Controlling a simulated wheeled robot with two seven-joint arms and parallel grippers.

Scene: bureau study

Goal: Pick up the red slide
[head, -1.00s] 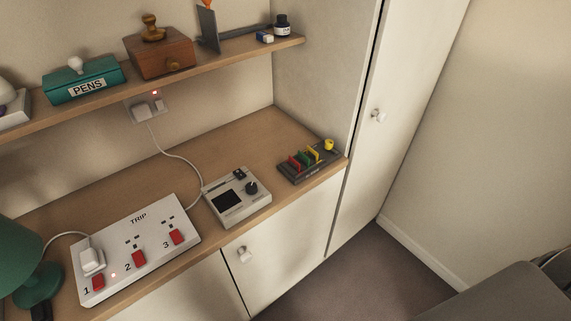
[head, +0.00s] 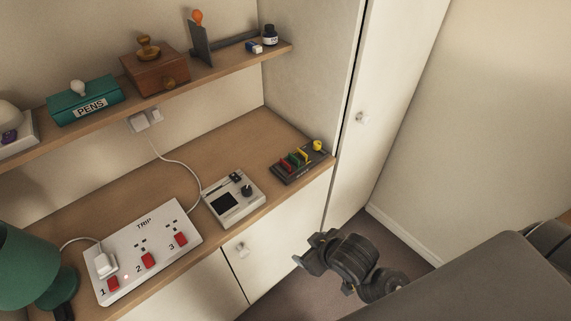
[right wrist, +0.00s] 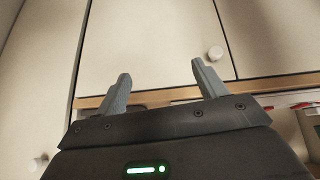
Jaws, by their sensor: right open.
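The red slide (head: 286,165) stands in a dark rack (head: 293,176) at the right end of the desk top in the head view. It is the leftmost of a short row, beside a green slide (head: 296,159) and a yellow slide (head: 304,154). My right gripper (head: 309,248) is out in front of the desk, below the rack in the picture and well apart from it. Its two fingers stand apart and empty in the right wrist view (right wrist: 160,75). My left gripper is not in view.
A grey device (head: 233,198) with a knob and a white TRIP switch box (head: 150,250) stand left of the rack. A shelf (head: 210,73) runs above the desk. A tall cupboard (head: 345,150) rises right of the desk. Bare desk top lies behind the rack.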

